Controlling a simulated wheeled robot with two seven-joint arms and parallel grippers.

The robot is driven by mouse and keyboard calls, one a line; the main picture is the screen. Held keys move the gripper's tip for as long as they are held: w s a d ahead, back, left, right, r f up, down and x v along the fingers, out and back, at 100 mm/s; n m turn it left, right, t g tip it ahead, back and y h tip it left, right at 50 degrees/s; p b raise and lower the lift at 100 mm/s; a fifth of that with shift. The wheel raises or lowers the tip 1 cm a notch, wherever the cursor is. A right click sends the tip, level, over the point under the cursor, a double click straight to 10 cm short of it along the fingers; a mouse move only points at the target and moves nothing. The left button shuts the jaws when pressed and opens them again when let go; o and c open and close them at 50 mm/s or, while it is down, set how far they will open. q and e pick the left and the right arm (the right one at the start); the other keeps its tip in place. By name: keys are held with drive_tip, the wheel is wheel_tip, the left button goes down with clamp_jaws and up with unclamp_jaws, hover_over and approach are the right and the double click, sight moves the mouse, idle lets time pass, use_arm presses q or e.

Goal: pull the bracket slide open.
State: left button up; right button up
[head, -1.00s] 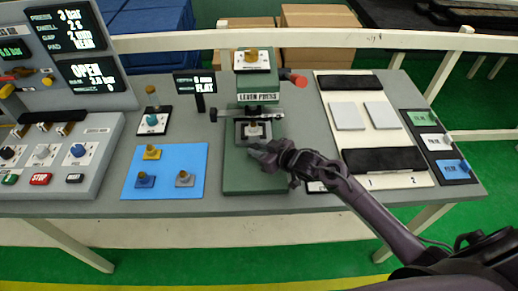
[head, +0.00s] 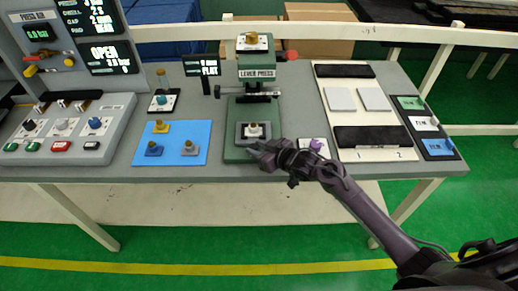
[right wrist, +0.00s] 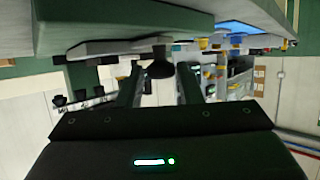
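The bracket slide (head: 241,140) is a dark grey plate at the front of the green lever press (head: 256,72). A small pale piece with a dark top (head: 253,130) sits on it. The slide stands out toward me, clear of the press head. My right gripper (head: 257,149) is at its front edge. In the right wrist view the two fingers (right wrist: 160,72) converge on a dark round knob (right wrist: 159,56) and appear closed on it. In the head view the knob is hidden by the gripper. My left gripper is not in view.
A blue mat (head: 172,158) with several small coloured pieces lies left of the press. A white board (head: 375,121) with black strips and grey plates lies right. A purple piece (head: 316,144) stands beside my right gripper. The control panel (head: 75,140) fills the left.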

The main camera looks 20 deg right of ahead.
drive_tip(key=shift+o, duration=1.1)
drive_tip(key=shift+a, duration=0.1)
drive_tip(key=shift+s, duration=0.15)
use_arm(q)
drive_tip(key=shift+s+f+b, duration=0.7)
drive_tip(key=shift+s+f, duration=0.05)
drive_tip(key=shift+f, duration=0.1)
use_arm(e)
drive_tip(key=v, duration=0.7)
drive_tip(key=shift+s+r, duration=0.1)
drive_tip(key=shift+s, duration=0.1)
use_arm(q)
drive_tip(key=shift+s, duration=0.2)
